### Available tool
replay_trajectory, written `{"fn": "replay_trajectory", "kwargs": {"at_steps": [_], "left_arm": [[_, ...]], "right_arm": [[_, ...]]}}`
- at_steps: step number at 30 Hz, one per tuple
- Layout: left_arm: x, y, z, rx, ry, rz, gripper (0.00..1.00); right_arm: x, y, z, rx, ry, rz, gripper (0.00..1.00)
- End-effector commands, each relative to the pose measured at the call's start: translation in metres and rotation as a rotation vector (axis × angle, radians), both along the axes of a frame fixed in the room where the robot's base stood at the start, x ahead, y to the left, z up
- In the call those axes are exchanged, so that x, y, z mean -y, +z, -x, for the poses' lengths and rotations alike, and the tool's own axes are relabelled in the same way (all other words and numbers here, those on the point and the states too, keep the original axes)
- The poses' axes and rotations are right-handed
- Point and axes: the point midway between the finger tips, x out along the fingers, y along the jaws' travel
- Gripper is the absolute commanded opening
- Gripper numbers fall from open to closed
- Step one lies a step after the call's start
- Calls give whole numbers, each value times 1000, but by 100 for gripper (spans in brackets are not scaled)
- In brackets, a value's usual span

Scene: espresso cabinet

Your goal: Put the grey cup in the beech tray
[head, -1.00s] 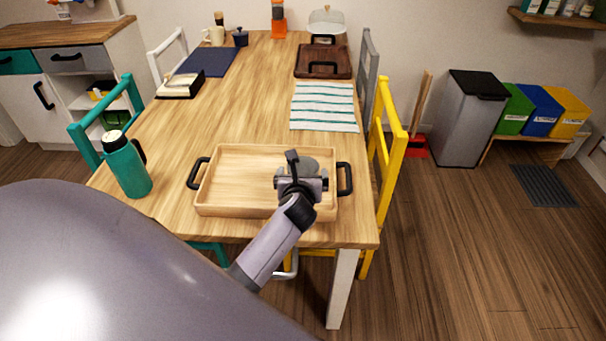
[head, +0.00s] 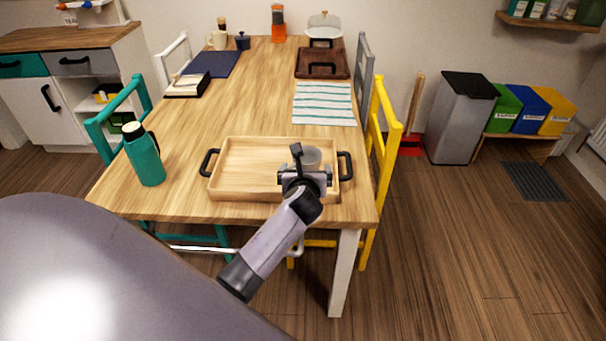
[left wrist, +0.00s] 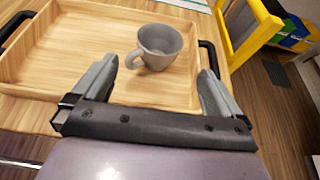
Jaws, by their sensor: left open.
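The grey cup (left wrist: 160,45) stands upright inside the beech tray (left wrist: 60,80), near the tray's right end. In the head view the cup (head: 312,157) is partly hidden behind my left gripper (head: 303,170). The beech tray (head: 245,193) lies on the near end of the table, with a black handle at each end. In the left wrist view my left gripper (left wrist: 155,88) is open, its fingers apart on either side of the cup's near side. The cup is beyond the fingertips and looks free of them. My right gripper is not in view.
A teal bottle (head: 145,160) stands left of the tray. A striped cloth (head: 324,104) and a dark brown tray (head: 322,66) lie farther back. A yellow chair (head: 385,150) is at the table's right edge. The table's middle is clear.

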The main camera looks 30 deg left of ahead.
Motion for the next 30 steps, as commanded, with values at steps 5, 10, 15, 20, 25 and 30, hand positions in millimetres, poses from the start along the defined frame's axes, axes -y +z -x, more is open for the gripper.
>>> {"fn": "replay_trajectory", "kwargs": {"at_steps": [5,10,15,20,25,30], "left_arm": [[5,-12,9,32,14,95,100],[24,-47,43,138,80,429,100],[48,-81,89,242,203,856,100],[73,-104,136,314,378,1280,100],[100,-119,190,366,634,1726,100],[123,-122,239,397,945,2111,100]], "right_arm": [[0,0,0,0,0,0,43],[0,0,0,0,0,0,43],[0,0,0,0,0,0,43],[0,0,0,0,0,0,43],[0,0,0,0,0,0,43],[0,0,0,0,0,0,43]]}}
